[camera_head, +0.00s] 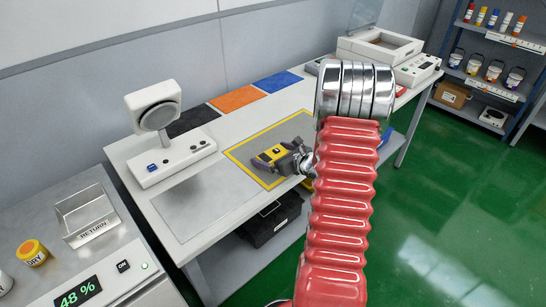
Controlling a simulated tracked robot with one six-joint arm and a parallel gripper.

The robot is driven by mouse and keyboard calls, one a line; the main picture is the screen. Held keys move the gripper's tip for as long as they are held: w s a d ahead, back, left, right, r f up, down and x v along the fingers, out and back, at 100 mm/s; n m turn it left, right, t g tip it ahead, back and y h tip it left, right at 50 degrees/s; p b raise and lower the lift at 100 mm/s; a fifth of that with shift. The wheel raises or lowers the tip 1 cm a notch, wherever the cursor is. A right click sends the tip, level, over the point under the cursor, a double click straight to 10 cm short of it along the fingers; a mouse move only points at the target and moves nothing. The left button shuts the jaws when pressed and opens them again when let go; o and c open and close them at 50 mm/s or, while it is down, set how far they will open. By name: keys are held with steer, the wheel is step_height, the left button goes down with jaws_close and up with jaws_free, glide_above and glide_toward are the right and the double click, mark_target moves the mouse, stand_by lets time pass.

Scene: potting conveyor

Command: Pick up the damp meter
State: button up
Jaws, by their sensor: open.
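The damp meter seems to be the small yellow and black device (265,158) lying on the grey mat with a yellow border (246,152) on the white bench. My gripper (287,164), dark grey, is right beside its right end, partly hidden behind my red ribbed arm. The fingers are small and overlap the device in the picture, so I cannot tell whether they touch it. The gripper is open.
Black, orange (237,98) and blue mats lie along the back. A lidded machine (380,48) is at the far end. A black crate (272,222) sits below. Green floor at right is clear.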

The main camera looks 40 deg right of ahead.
mark_target(272, 153)
steer(key=c, duration=0.9)
steer(key=shift+r, duration=5)
